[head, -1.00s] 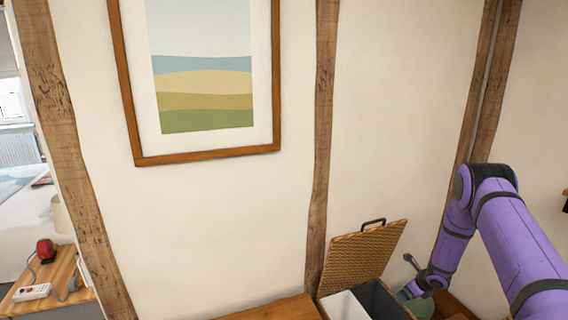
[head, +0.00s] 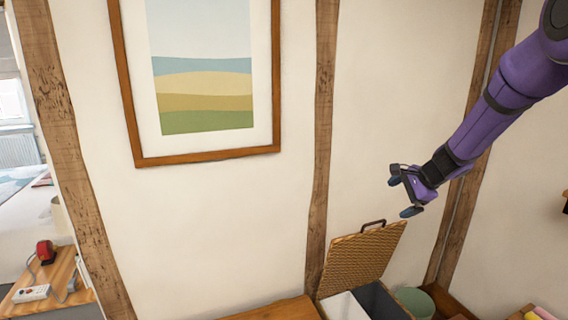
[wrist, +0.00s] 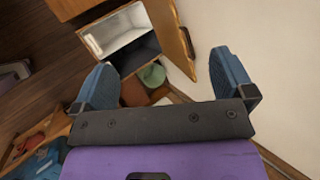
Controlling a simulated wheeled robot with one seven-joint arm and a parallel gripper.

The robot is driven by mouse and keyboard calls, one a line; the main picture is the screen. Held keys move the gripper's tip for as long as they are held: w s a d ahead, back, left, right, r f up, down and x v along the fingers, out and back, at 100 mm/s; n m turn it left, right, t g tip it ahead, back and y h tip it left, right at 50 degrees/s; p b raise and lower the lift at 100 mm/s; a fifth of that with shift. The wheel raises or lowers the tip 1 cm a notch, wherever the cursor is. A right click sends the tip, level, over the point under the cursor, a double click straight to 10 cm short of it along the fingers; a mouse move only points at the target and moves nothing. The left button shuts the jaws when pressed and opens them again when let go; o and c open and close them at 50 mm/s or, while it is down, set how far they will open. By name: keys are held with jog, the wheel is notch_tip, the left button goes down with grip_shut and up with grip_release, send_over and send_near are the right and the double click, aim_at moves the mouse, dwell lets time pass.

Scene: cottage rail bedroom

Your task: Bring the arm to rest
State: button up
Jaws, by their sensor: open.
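My purple arm reaches in from the right in the head view, and my gripper (head: 399,197) is raised in the air in front of the white wall. Its dark blue fingers are apart with nothing between them. In the wrist view my gripper (wrist: 160,82) also shows open and empty. Below it, in the head view, stands a wicker hamper with its lid (head: 362,256) tipped up, open, and apart from the gripper. The hamper's pale and dark compartments also show in the wrist view (wrist: 116,33).
A green bin (head: 414,301) stands right of the hamper. A wooden top (head: 275,310) lies to its left. Timber posts (head: 322,150) and a framed picture (head: 205,157) are on the wall. A side table (head: 62,271) with a red object is at far left.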

jog(key=s+a+r+n+g+h, duration=0.1)
jog(key=s+a+r+n, duration=0.25)
jog(key=s+r, duration=0.55)
jog(key=s+a+r+n, duration=0.2)
jog(key=s+r+n, duration=0.35)
jog(key=s, duration=0.55)
jog(key=s+d+r+n+h, duration=0.1)
jog(key=s+n+h, duration=0.1)
jog(key=s, duration=0.8)
jog(key=s+d+r+n+h, duration=0.1)
jog(key=s+n, duration=0.3)
jog(key=s, duration=0.7)
jog(key=shift+d+r+n+t+h, duration=0.25)
jog(key=shift+n+t+h, duration=0.05)
jog(key=shift+h, duration=0.2)
jog(key=shift+w, duration=0.1)
